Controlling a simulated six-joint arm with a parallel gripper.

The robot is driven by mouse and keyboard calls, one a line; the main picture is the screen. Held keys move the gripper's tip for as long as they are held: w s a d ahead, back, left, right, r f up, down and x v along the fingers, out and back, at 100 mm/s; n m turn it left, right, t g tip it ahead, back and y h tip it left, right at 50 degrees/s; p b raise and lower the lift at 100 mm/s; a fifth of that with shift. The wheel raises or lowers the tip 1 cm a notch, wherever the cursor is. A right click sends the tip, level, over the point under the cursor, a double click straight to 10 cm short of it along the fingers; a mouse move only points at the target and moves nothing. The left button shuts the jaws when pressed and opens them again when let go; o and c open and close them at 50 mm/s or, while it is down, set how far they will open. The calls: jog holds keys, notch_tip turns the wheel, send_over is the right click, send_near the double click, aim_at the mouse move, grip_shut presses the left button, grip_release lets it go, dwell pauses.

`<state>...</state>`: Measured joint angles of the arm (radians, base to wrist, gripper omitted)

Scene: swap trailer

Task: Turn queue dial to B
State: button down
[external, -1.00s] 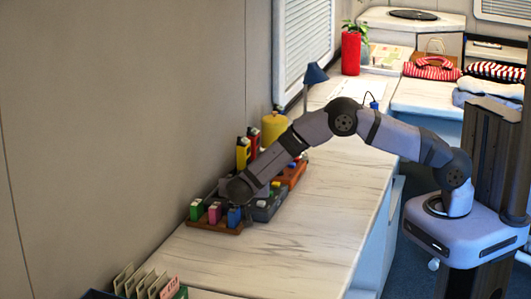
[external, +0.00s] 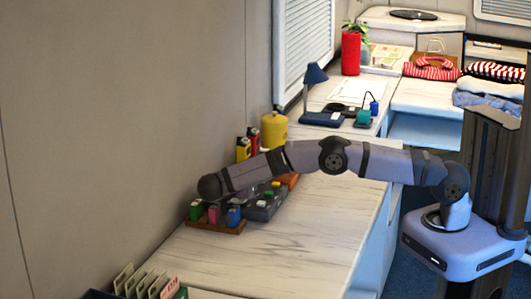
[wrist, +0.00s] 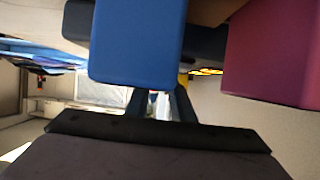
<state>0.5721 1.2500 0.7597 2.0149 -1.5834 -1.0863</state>
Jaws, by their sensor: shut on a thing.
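The queue dial cannot be made out for sure. A dark grey box (external: 262,209) with small coloured tops stands on the counter, partly behind my arm. Beside it a brown rack (external: 217,227) holds a green block (external: 195,211), a pink block (external: 214,215) and a blue block (external: 234,216). My gripper's fingers are hidden in the external view, where my wrist is above and behind the rack. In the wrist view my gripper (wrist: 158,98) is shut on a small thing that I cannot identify. The blue block (wrist: 138,45) and pink block (wrist: 275,50) loom close there.
A yellow canister (external: 274,131) and smaller red and yellow containers (external: 244,149) stand by the wall. A blue lamp (external: 315,75) is farther back. A card holder (external: 145,284) is at the near left. The counter's front part (external: 300,235) is clear.

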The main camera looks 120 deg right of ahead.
dwell(0.3)
jog(key=c, duration=1.6)
grip_release()
jog(key=shift+s, duration=0.1)
jog(key=shift+o, duration=0.2)
jog(key=b+v, duration=0.1)
jog(key=v, duration=0.4)
jog(key=shift+v, duration=1.15)
jog(key=shift+r, duration=0.1)
